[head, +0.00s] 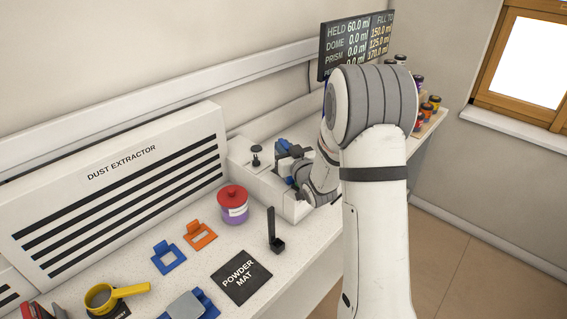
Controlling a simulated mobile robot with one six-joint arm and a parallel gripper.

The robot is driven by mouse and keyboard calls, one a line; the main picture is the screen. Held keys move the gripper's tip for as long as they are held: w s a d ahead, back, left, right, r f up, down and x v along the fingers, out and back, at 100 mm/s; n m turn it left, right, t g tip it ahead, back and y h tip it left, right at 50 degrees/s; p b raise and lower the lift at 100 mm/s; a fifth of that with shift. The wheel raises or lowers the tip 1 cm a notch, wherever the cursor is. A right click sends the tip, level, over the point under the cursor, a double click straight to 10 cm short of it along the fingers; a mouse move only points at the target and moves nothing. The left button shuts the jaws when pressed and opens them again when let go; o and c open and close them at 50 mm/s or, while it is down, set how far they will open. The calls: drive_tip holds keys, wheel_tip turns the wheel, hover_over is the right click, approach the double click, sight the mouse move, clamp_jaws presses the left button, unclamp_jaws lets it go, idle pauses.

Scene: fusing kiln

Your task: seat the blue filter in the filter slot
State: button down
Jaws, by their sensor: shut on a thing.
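My gripper (289,160) is at the white unit (256,182) at the back of the bench, right of the dust extractor. It is small and partly hidden by my own arm. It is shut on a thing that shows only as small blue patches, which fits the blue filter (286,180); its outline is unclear. The filter slot cannot be made out, so I cannot tell whether the filter touches it. A blue frame-like holder (168,260) with a raised tab lies on the bench, beside a similar orange one (200,236).
A black upright piece (274,235), a powder mat (241,279), a yellow-handled cup (102,298) and a blue-grey block (187,305) are nearer. Small jars (424,110) and a display (357,41) are at the back right.

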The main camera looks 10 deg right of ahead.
drive_tip(key=shift+r, duration=0.1)
idle(0.4)
wheel_tip(320, 180, up, 9)
drive_tip(key=shift+r+b, duration=0.2)
drive_tip(key=shift+b, duration=0.85)
drive_tip(key=shift+r, duration=0.2)
drive_tip(key=shift+d, duration=0.15)
